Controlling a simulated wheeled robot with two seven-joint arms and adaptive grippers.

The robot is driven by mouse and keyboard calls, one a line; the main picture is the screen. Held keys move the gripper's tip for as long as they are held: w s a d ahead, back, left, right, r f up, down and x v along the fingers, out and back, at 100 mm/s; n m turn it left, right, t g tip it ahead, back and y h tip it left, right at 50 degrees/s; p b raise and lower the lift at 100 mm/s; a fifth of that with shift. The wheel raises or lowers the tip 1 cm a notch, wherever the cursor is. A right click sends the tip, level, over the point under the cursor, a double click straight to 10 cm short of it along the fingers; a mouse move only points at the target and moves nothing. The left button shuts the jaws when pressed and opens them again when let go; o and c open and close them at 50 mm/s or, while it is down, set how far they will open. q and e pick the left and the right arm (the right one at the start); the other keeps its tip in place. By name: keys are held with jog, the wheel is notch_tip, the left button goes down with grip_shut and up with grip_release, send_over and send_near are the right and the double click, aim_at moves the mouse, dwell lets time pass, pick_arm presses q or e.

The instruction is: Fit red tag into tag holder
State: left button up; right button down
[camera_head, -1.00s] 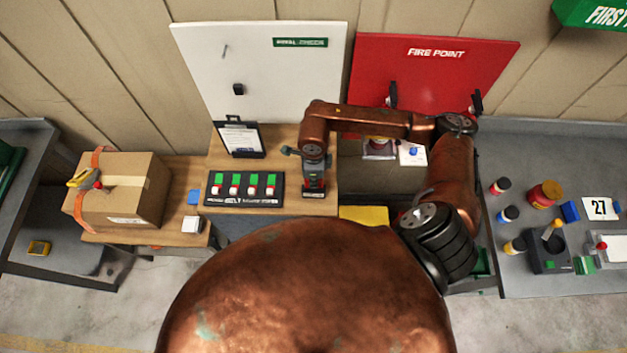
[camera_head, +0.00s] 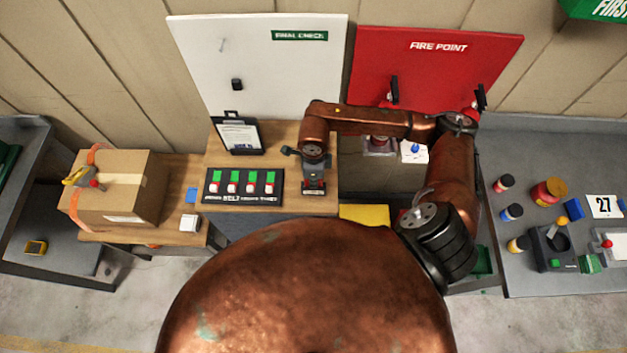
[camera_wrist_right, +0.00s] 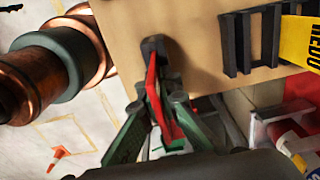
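My right gripper (camera_head: 313,182) points down over the front right edge of the wooden bench (camera_head: 327,130). In the right wrist view its green-and-grey fingers (camera_wrist_right: 160,125) close in on a thin red tag (camera_wrist_right: 152,90), which appears held between them. A small dark piece (camera_wrist_right: 153,47) lies at the tag's far end, against the wood; I cannot tell if it is a fingertip or a fixture. A black slotted rack (camera_wrist_right: 238,45) that may be the tag holder stands to the right, apart from the tag. My left gripper is not in view.
A black switch panel (camera_head: 210,200) and a clipboard (camera_head: 238,136) are left of my right gripper. A yellow surface (camera_head: 364,214) lies below right; yellow marked REDO (camera_wrist_right: 302,40) shows beside the rack. A cardboard box (camera_head: 130,190) stands left, a grey table (camera_head: 540,285) right.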

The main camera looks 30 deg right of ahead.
jog(key=shift+f, duration=0.25)
jog(key=c, duration=2.1)
grip_release()
jog(key=shift+r, duration=0.15)
notch_tip(320, 180, up, 12)
jog(key=shift+f, duration=0.1)
jog(key=shift+a, duration=0.1)
